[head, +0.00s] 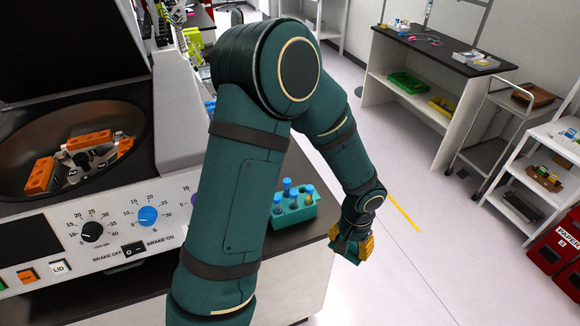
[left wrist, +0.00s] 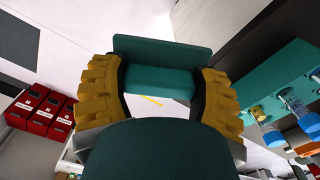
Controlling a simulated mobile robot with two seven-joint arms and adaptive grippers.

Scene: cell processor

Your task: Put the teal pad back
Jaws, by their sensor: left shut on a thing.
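My left gripper (head: 351,248) hangs just beyond the right edge of the dark counter, over the floor, pointing down. It is shut on the teal pad (left wrist: 160,80), which shows between the two yellow fingers in the left wrist view. The pad has a wider flat upper part and a narrower part between the fingers. In the head view the pad is small and mostly hidden by the fingers. A teal rack (head: 294,209) with several blue-capped tubes stands on the counter, left of the gripper. My right gripper is not in view.
A centrifuge with an open bowl (head: 20,155) and a front control panel (head: 120,230) fills the left. A far bench (head: 450,55) holds green and yellow trays on its shelf. Red bins (head: 556,245) stand at the right. The floor between is clear.

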